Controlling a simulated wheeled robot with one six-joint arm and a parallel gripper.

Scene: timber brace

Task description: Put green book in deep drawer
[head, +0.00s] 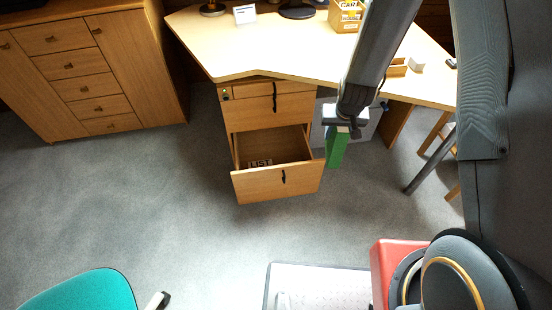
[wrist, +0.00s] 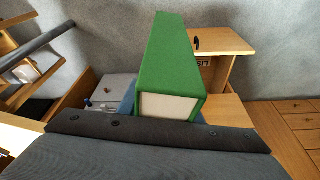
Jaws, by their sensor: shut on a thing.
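My gripper (head: 345,124) is shut on the green book (head: 337,147) and holds it hanging down, to the right of the open drawer. In the wrist view the green book (wrist: 165,65) juts out from the gripper, its pale page edge facing me; the fingertips are hidden there. The deep drawer (head: 277,184) is the lowest in the desk pedestal and is pulled out. Something with the letters LIST lies inside it at the left. The open drawer also shows in the wrist view (wrist: 225,42), beyond the book and partly covered by it.
The desk (head: 260,52) stands above the drawers, with a box of cards (head: 346,16) and a small sign (head: 245,14) on top. A wooden cabinet (head: 75,65) is at the left. A teal chair (head: 85,292) is at the lower left. The floor before the drawer is clear.

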